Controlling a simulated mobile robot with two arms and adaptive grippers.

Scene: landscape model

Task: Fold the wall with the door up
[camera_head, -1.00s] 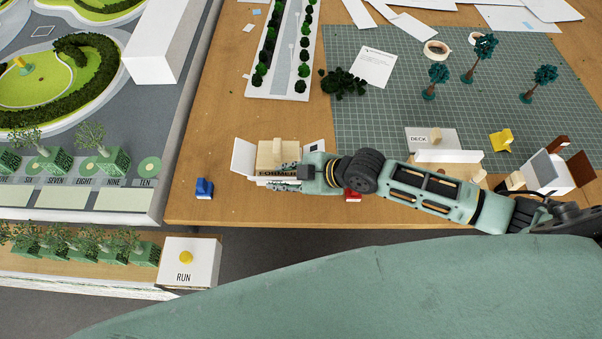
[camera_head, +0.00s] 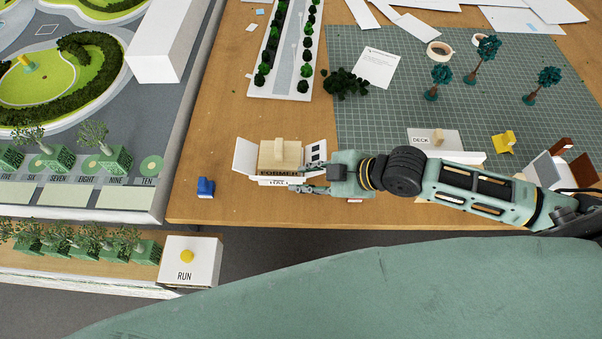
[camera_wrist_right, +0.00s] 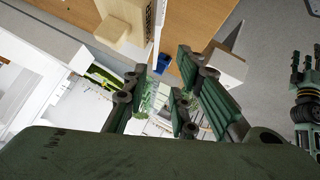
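A wooden block (camera_head: 280,155) lettered FORMER stands near the table's front edge in the head view. White wall panels lie around it: a plain left one (camera_head: 245,155), a right one with dark windows (camera_head: 316,152) and a front one (camera_head: 270,181), partly hidden by my fingers. I cannot make out a door. My right gripper (camera_head: 300,178) has its fingers apart at the block's front right corner, with nothing seen between them. The block also shows at the top of the right wrist view (camera_wrist_right: 125,20). My left gripper (camera_wrist_right: 305,62) is at that view's right edge, fingers apart and empty.
A blue piece (camera_head: 205,187) stands left of the block. The RUN box (camera_head: 190,262) is below the table edge. A DECK panel (camera_head: 425,138), a yellow piece (camera_head: 503,143) and another small model (camera_head: 550,168) lie right.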

